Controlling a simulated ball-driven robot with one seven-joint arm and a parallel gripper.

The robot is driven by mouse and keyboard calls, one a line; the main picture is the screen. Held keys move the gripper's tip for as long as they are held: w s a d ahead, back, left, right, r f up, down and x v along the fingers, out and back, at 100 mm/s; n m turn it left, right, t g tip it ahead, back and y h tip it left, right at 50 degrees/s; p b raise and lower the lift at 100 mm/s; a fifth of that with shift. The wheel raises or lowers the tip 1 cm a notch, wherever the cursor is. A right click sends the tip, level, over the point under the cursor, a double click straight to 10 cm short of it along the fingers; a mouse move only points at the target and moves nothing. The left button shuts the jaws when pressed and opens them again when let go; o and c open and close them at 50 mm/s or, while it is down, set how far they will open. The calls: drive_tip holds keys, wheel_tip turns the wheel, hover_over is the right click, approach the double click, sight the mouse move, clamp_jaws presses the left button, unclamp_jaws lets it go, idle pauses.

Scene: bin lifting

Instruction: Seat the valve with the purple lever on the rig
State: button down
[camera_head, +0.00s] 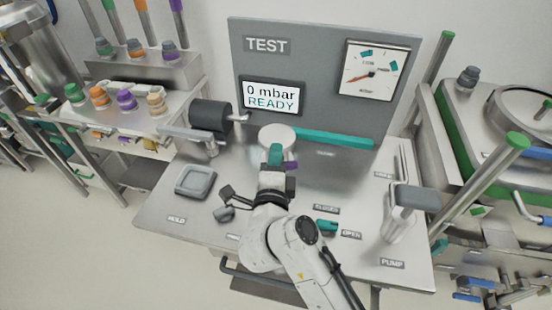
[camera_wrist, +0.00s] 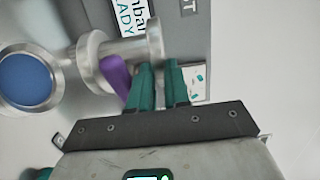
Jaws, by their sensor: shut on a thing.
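My gripper (camera_head: 276,154) has teal fingers and is above the middle of the test rig's bench (camera_head: 330,180). In the wrist view the gripper (camera_wrist: 160,85) is shut at the valve (camera_wrist: 113,52), a silver flanged body. Its purple lever (camera_wrist: 115,76) lies beside the left finger. In the head view only a bit of the purple lever (camera_head: 291,166) shows right of the fingers; the arm hides most of the valve. A pale round disc (camera_head: 277,138) shows just behind the fingers. I cannot tell whether the valve touches the rig.
The back panel reads TEST; its display (camera_head: 272,96) shows 0 mbar READY. A long teal bar (camera_head: 335,138) lies right of the disc. A dark cylinder (camera_head: 210,116) stands left, a grey tray (camera_head: 195,181) front left, and a pump handle (camera_head: 414,198) right. A rack (camera_head: 130,105) holds other valves.

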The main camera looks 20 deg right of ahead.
drive_tip(key=shift+f+b, duration=2.8)
drive_tip(key=shift+b, duration=1.05)
drive_tip(key=shift+f, duration=0.95)
drive_tip(key=shift+s+f+p, duration=0.15)
drive_tip(key=shift+f+p, duration=0.1)
drive_tip(key=shift+p, duration=0.15)
drive_tip(key=shift+f+b, duration=0.6)
drive_tip(key=shift+f, duration=1.5)
drive_tip(key=c, duration=1)
unclamp_jaws()
drive_tip(key=shift+f, duration=0.1)
drive_tip(key=shift+o, duration=0.9)
drive_tip(key=shift+s+f, duration=0.1)
drive_tip(key=shift+f, duration=0.15)
